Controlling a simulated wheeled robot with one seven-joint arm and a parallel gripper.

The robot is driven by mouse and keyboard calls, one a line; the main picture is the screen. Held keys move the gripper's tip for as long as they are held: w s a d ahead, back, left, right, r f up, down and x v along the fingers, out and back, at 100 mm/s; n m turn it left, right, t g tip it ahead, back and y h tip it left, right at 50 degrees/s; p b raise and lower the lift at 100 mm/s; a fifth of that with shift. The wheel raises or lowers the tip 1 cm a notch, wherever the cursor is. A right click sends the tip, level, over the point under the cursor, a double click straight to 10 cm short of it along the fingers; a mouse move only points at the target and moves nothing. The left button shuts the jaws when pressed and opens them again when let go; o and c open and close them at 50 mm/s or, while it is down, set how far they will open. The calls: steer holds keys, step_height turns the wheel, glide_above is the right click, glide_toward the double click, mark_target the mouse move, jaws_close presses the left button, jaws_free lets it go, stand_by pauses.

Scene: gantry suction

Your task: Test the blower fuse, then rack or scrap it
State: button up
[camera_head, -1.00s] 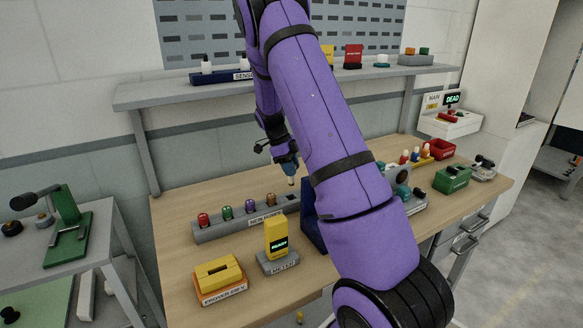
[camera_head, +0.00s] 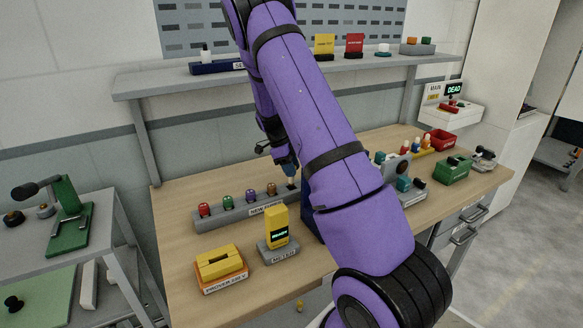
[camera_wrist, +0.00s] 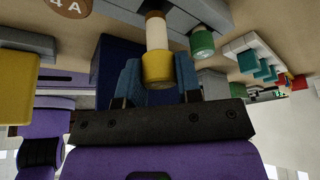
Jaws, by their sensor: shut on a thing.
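My gripper (camera_head: 287,172) is at the right end of the grey fuse rack (camera_head: 215,222) in the head view. In the wrist view, my gripper (camera_wrist: 158,85) is shut on a fuse (camera_wrist: 156,35) with a yellow cap, a cream body and a brown far end. I cannot tell whether the fuse's far end sits in the rack or is just above it. Red, green, purple and brown-capped fuses stand in the rack. The yellow meter (camera_head: 279,228) stands on a grey base in front, its screen reading READY. A red bin (camera_head: 440,143) stands at the back right.
A yellow prover (camera_head: 219,262) sits at the front left. A dark blue box (camera_head: 311,225) is partly hidden behind my arm. A grey device (camera_head: 408,187), a green box (camera_head: 453,170) and a panel reading DEAD (camera_head: 453,89) are on the right.

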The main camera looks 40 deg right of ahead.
mark_target(291, 184)
steer(key=shift+f, duration=0.1)
steer(key=shift+f, duration=2.25)
steer(key=o, duration=1.1)
steer(key=shift+c, duration=0.2)
steer(key=v, duration=0.7)
steer(key=shift+r, duration=0.2)
steer(key=shift+a, duration=0.1)
